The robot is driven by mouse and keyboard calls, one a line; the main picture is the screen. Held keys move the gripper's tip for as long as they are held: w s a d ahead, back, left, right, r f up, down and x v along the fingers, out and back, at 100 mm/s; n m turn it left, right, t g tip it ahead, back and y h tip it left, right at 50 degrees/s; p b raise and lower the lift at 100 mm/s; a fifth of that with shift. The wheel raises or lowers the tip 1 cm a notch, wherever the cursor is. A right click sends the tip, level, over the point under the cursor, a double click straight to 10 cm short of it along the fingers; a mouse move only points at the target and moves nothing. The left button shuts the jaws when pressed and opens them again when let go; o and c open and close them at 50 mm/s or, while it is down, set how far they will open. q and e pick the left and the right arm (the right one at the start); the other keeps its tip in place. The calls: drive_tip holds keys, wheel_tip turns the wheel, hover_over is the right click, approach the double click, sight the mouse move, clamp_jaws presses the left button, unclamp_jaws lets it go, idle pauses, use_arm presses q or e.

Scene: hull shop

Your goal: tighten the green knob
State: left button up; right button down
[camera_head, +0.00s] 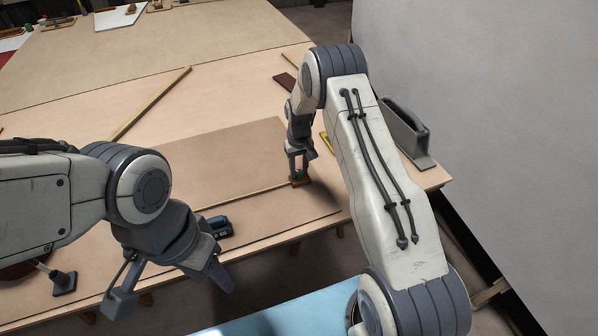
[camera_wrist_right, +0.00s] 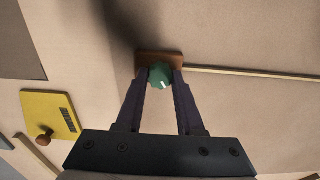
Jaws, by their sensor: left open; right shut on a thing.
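The green knob (camera_wrist_right: 160,75) sits on a small brown block (camera_wrist_right: 146,58) on the wooden table. It has a white mark on its face. My right gripper (camera_wrist_right: 161,82) is shut on the knob, with one fingertip on each side of it in the right wrist view. In the head view the knob (camera_head: 299,174) shows small between the fingertips of the right gripper (camera_head: 299,173). My left gripper (camera_head: 175,292) is open and empty, over the table's front edge and far from the knob.
A thin wooden strip (camera_wrist_right: 250,75) runs along the table beside the block. A yellow plate (camera_wrist_right: 48,115) with a brown knob lies left in the wrist view. A dark blue tool (camera_head: 218,227) lies near the front edge. A grey tool (camera_head: 405,135) stands at the right edge, by a pale wall.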

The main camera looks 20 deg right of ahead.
sight(299, 172)
drive_tip(key=m+b, duration=0.1)
drive_tip(key=m, duration=0.5)
drive_tip(key=shift+m, duration=0.3)
drive_tip(key=m+b, duration=0.1)
drive_tip(key=m, duration=0.4)
drive_tip(key=shift+m, duration=0.3)
drive_tip(key=c, duration=0.5)
unclamp_jaws()
drive_tip(key=shift+r, duration=0.1)
wheel_tip(299, 172, up, 10)
drive_tip(key=shift+r+b, duration=0.2)
drive_tip(key=shift+b, duration=0.5)
